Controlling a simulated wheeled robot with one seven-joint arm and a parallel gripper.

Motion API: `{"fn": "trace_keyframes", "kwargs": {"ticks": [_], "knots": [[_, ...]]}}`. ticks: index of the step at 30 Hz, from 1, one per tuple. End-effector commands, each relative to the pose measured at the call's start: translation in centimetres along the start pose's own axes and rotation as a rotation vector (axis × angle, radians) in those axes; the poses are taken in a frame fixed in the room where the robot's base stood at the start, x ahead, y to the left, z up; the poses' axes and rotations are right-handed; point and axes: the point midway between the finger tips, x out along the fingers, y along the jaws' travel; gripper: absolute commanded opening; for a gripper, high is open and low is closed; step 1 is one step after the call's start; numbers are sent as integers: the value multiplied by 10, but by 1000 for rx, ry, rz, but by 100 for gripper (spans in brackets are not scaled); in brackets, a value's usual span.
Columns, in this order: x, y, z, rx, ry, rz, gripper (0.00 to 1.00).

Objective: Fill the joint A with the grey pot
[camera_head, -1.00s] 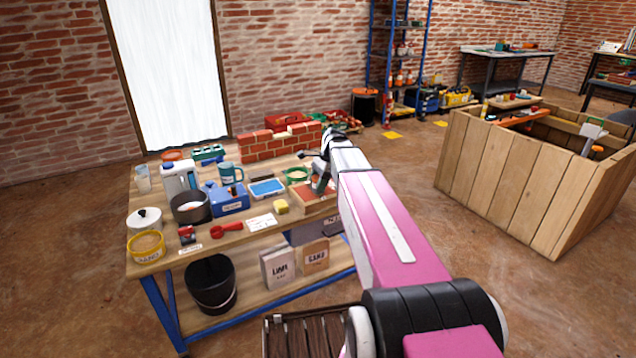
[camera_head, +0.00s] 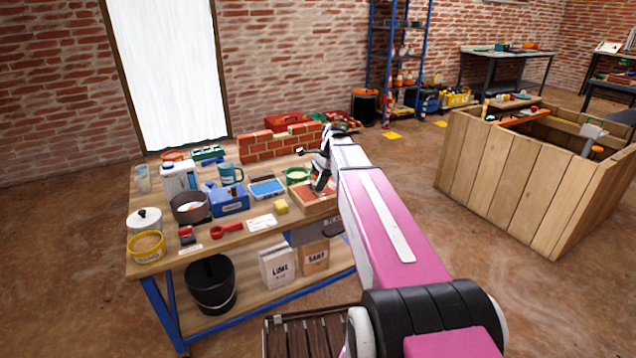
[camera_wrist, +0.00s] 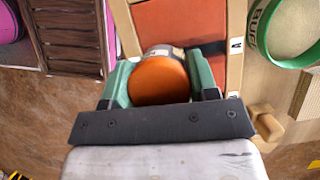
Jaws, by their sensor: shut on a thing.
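My gripper (camera_wrist: 160,85) has green fingers shut on a round thing with an orange disc facing the camera and a grey side (camera_wrist: 165,50); this looks like the grey pot, but I see little of its side. In the head view my gripper (camera_head: 320,182) is over the wood-framed orange tile panel (camera_head: 308,194) at the right of the workbench. In the wrist view the panel (camera_wrist: 180,20) lies just beyond the held thing. An "A" label (camera_wrist: 236,46) is on the frame's right strip.
A green ring-shaped container (camera_head: 297,174) stands behind the panel and shows at the right in the wrist view (camera_wrist: 258,40). A small brick wall (camera_head: 280,143) stands behind.

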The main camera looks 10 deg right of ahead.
Motion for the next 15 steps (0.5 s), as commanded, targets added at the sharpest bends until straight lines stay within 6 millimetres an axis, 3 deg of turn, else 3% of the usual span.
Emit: {"fn": "trace_keyframes", "kwargs": {"ticks": [15], "knots": [[-33,0,14,-1,-1,-1,29]]}}
